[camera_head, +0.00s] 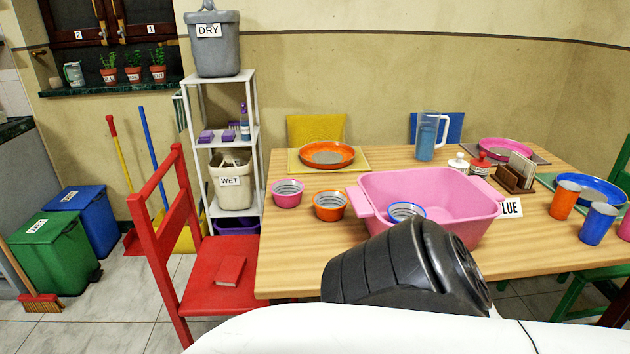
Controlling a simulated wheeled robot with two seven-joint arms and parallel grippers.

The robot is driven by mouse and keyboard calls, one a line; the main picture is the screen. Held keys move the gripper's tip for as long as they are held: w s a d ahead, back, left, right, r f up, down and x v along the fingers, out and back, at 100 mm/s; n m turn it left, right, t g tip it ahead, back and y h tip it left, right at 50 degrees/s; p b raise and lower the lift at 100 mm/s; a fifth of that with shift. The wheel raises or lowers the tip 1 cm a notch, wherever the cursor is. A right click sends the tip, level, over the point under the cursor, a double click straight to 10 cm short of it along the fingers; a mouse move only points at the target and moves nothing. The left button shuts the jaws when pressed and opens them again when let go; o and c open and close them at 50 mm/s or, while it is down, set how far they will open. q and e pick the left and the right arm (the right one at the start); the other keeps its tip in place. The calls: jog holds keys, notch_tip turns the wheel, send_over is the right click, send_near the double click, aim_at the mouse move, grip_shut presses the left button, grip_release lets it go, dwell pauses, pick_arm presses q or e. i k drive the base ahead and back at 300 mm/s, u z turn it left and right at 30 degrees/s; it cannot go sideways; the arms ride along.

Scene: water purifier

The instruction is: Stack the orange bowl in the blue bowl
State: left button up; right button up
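The orange bowl (330,206), with a grey ribbed inside, stands upright on the wooden table, to the right of a pink bowl (287,193). The blue bowl (406,211), with a blue rim and grey ribbed inside, shows further right, overlapping the pink tub (458,205). The orange and blue bowls are apart. Neither of my grippers' fingertips can be seen.
Several plates, a water pitcher (430,137), shakers, a napkin holder (515,174) and coloured cups stand around the tub. A red chair (196,250) is at the table's left edge. The table's front left (300,255) is clear.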

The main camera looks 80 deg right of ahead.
aim_at(406, 219)
jog(key=z, duration=1.7)
